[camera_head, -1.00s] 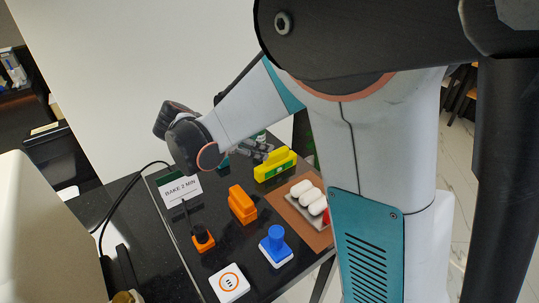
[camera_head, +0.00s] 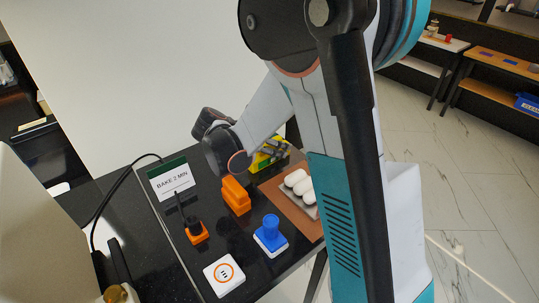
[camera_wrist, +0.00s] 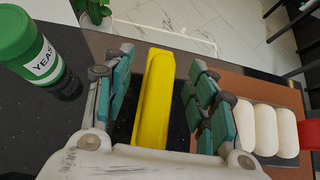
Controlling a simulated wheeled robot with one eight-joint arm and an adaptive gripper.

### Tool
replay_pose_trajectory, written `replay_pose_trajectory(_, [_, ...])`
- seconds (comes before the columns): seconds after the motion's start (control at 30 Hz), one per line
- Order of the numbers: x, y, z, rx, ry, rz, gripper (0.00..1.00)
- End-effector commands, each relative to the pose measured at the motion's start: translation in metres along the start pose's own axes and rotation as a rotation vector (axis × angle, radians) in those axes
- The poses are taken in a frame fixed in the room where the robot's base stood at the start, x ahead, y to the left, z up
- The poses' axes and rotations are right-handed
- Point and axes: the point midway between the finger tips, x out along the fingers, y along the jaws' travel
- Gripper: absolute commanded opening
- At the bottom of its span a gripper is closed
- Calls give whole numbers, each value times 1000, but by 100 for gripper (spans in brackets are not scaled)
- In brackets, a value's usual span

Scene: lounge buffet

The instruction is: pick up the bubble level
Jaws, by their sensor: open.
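The yellow bubble level (camera_head: 262,160) lies at the far end of the black counter, partly hidden behind my gripper in the head view. In the wrist view the yellow level (camera_wrist: 154,100) runs lengthwise between the two fingers. My gripper (camera_wrist: 155,85) is open, with its teal-padded fingers on either side of the level. A gap shows on both sides, so the fingers look apart from it. In the head view my gripper (camera_head: 275,148) is over the level; its fingertips are hard to make out there.
A green yeast jar (camera_wrist: 28,45) stands left of my gripper. White rolls (camera_wrist: 265,130) lie on a brown board (camera_head: 310,228) to the right. An orange object (camera_head: 235,196), a blue-handled stamp (camera_head: 271,232), a white orange-ringed block (camera_head: 224,274) and a "BAKE 2 MIN" sign (camera_head: 172,182) are nearer.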

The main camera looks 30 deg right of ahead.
Motion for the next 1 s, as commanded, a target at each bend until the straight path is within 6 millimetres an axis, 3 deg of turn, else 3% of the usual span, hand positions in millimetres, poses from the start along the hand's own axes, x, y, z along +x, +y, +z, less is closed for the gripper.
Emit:
replay_pose_trajectory(0.1, [16,0,0,2,0,0,52])
replay_pose_trajectory(0.33, [18,0,0,1,0,0,52])
replay_pose_trajectory(0.57, [17,0,0,1,0,0,2])
replay_pose_trajectory(1.0, [14,0,4,0,0,0,1])
